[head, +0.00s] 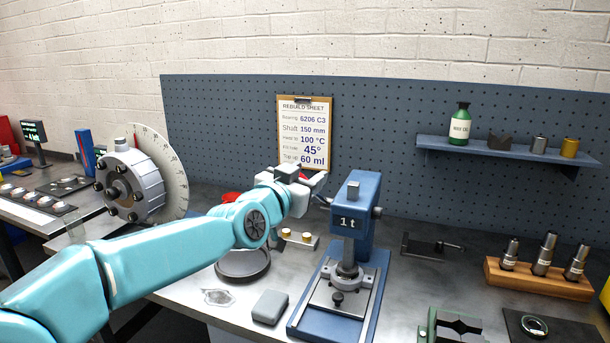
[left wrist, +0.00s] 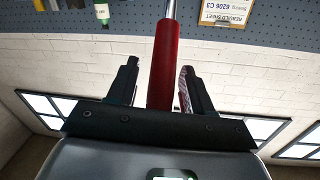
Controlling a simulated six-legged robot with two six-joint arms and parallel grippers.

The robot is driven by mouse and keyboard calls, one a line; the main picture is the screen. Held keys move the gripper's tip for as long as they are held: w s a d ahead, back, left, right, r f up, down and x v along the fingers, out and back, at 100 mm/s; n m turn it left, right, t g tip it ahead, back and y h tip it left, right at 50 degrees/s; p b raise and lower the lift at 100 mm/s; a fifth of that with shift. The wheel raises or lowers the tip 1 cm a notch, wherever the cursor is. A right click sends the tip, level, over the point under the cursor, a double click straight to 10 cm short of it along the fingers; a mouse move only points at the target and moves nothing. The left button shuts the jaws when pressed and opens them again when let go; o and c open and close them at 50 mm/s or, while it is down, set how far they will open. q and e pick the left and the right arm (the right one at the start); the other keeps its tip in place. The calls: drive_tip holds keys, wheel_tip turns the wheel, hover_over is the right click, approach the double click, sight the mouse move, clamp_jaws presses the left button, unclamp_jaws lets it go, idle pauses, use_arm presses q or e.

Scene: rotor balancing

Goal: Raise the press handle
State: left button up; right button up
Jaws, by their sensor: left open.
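The blue arbor press (head: 352,212), marked 1t, stands on the bench right of centre. Its handle shows in the left wrist view as a red grip (left wrist: 164,70) on a silver rod (left wrist: 171,9). In the head view the handle is mostly hidden by my gripper. My left gripper (head: 312,182) is at the upper left of the press. In the left wrist view its two dark fingers (left wrist: 157,75) stand open, one on each side of the red grip, with visible gaps. My right gripper is not in view.
A grey block (head: 270,307) lies left of the press base. A wooden rack (head: 538,278) with several metal tools stands at the right. A round dial with a grey housing (head: 135,182) is at the left. A shelf (head: 500,151) hangs on the pegboard behind.

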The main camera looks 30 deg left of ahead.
use_arm(q)
drive_tip(key=shift+w+f, duration=0.1)
drive_tip(key=shift+w, duration=0.05)
clamp_jaws()
drive_tip(key=shift+r, duration=0.2)
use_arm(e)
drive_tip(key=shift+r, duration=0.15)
